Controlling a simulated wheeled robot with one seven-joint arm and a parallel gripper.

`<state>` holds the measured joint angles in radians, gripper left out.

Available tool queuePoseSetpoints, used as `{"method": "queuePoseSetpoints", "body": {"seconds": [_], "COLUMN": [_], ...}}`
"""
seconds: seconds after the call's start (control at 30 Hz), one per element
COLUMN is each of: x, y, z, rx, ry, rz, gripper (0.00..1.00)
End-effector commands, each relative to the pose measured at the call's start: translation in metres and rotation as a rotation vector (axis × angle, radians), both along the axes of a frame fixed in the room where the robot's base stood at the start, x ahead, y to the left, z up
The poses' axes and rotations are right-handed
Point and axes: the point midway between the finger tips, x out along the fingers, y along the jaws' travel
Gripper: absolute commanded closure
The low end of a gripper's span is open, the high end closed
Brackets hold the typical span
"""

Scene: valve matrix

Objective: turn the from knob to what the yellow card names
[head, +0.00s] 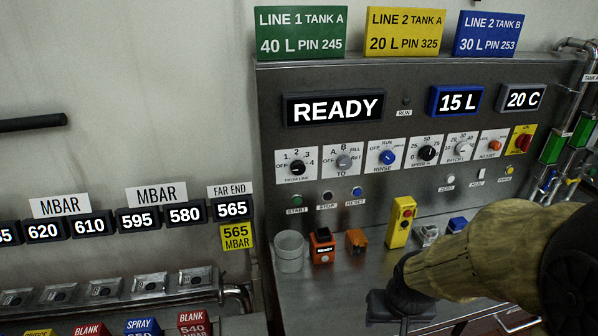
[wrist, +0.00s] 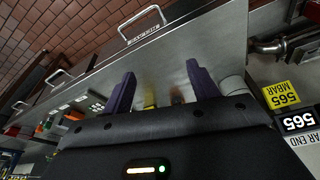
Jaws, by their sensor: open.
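The yellow card (head: 404,32) stands on top of the panel in the head view, between a green and a blue card. It reads LINE 2 TANK A, 20 L, PIN 325. The from knob (head: 296,168) is the small black leftmost dial on the panel's white plates. My gripper (head: 398,305) is low over the counter at the right, well below and right of that knob. In the wrist view my gripper (wrist: 161,85) has its two purple fingers apart with nothing between them.
The steel panel (head: 420,100) has several other knobs and displays reading READY, 15 L and 20 C. A clear cup (head: 289,252), an orange device (head: 322,246) and a yellow pendant (head: 401,221) stand on the counter below the from knob. Pipes run at the far right.

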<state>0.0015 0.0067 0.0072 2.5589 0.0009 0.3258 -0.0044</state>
Motion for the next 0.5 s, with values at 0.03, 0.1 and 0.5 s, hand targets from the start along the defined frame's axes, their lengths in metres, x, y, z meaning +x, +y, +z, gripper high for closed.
{"method": "queuePoseSetpoints", "body": {"seconds": [0.03, 0.1, 0.5], "x": [0.006, 0.019, 0.134], "y": [0.002, 0.006, 0.080], "z": [0.000, -0.001, 0.012], "rx": [0.000, 0.000, 0.053], "ry": [-0.018, -0.062, -0.562], "rz": [0.010, 0.030, 0.243], "gripper": [0.41, 0.41, 0.41]}}
